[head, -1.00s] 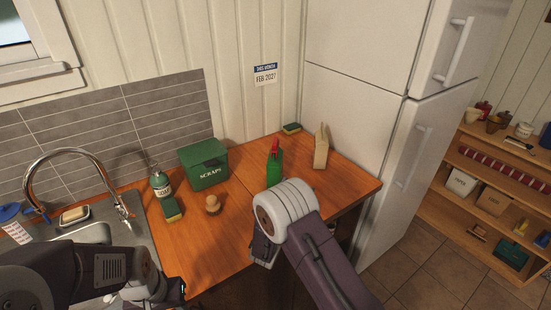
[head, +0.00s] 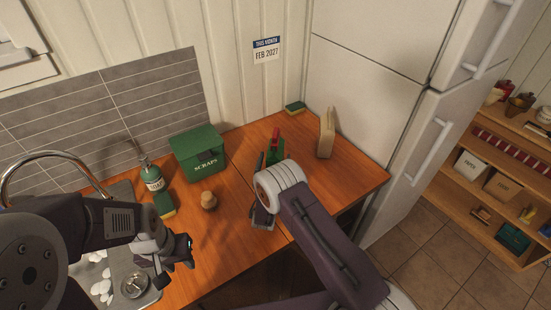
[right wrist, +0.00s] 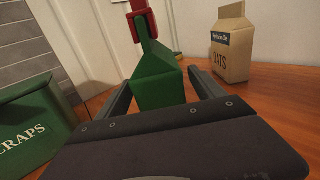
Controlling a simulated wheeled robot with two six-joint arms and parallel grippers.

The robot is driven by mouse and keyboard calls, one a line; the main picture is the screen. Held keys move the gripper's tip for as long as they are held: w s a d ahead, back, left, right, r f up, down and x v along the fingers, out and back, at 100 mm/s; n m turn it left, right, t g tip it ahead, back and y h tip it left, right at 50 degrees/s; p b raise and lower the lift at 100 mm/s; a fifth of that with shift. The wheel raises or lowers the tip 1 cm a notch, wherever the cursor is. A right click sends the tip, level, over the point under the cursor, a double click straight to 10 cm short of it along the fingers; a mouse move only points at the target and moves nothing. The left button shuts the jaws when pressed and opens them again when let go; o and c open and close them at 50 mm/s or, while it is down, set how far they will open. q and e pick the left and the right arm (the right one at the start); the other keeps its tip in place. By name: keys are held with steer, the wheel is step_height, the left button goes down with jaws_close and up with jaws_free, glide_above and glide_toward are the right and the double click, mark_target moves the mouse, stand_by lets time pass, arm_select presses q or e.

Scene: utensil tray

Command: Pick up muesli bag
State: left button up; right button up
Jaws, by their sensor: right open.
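The muesli bag appears to be the green bag with a red clip on its top; it stands on the wooden counter in the head view (head: 279,152). It also shows in the right wrist view (right wrist: 158,82). My right gripper (right wrist: 166,88) is open, its two fingers reaching along either side of the bag's lower part without being closed on it. In the head view, my right wrist hides the bag's lower part. My left gripper (head: 180,256) hangs over the counter edge by the sink, away from the bag; its jaw gap is unclear.
An oats carton (right wrist: 232,45) stands right of the bag. A green scraps bin (head: 198,152), a soap bottle (head: 152,175), a sponge (head: 164,204) and a wooden-topped item (head: 208,200) stand to the left. Another sponge (head: 294,108) lies at the back. The fridge (head: 370,110) bounds the right side.

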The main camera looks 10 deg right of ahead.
steer(key=shift+w+d+r, duration=0.25)
steer(key=shift+w+r, duration=0.15)
steer(key=shift+w, duration=0.3)
steer(key=shift+w+d+r, duration=0.1)
steer(key=shift+w+d, duration=0.05)
steer(key=shift+w, duration=0.15)
steer(key=shift+w+f, duration=0.2)
steer(key=shift+w, duration=0.1)
steer(key=c, duration=0.6)
steer(key=shift+r, duration=0.1)
jaws_close()
arm_select(q)
steer(key=shift+s+r, duration=0.3)
steer(key=shift+r, duration=0.3)
steer(key=shift+f, duration=0.1)
arm_select(e)
steer(key=shift+r, duration=0.15)
